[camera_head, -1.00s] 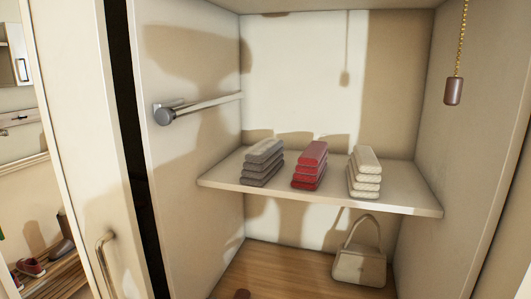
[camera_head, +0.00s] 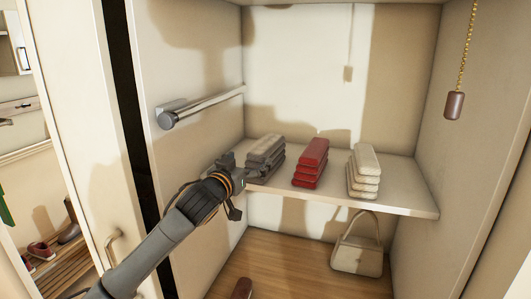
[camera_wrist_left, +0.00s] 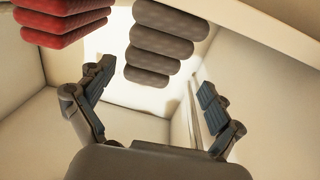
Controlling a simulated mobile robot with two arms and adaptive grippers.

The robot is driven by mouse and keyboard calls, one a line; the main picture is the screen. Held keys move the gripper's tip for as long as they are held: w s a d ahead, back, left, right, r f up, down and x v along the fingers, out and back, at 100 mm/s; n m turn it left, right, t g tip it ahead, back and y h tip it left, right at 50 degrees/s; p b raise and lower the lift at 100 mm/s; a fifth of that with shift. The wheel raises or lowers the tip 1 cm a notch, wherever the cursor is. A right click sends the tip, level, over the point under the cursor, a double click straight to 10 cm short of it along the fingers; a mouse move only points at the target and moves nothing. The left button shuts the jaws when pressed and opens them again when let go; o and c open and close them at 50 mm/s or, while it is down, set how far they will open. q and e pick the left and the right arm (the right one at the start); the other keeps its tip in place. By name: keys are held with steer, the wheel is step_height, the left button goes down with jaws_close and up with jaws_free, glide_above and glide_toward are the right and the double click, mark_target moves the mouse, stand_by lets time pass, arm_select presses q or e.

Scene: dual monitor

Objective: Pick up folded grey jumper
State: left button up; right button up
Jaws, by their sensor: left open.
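The folded grey jumper is a stack of grey folded layers (camera_head: 265,155) at the left of the closet shelf. In the left wrist view the grey stack (camera_wrist_left: 165,42) hangs at the top middle, ahead of the fingers and apart from them. My left gripper (camera_head: 236,187) is at the shelf's front left edge, just in front of and left of the stack. In the left wrist view my left gripper (camera_wrist_left: 155,105) is open and empty, its two fingers spread wide. The gripper and arm hide part of the shelf's left front. My right gripper is not in view.
A red folded stack (camera_head: 311,163) and a cream folded stack (camera_head: 364,172) sit right of the grey one on the shelf (camera_head: 410,205). A metal rail (camera_head: 200,107) is on the left wall. A handbag (camera_head: 358,245) stands below. A pull cord handle (camera_head: 454,105) hangs at right.

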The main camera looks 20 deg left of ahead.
mark_target(270, 144)
arm_select(q)
steer(key=w+p, duration=0.1)
steer(key=w, duration=0.1)
steer(key=w+d+p, duration=0.1)
steer(key=w+p, duration=0.1)
steer(key=w, duration=0.1)
steer(key=shift+d, duration=0.2)
steer(key=shift+w+f, duration=0.15)
steer(key=shift+w, duration=0.15)
steer(key=c, duration=1.5)
steer(key=shift+o, duration=0.2)
steer(key=shift+r, duration=0.2)
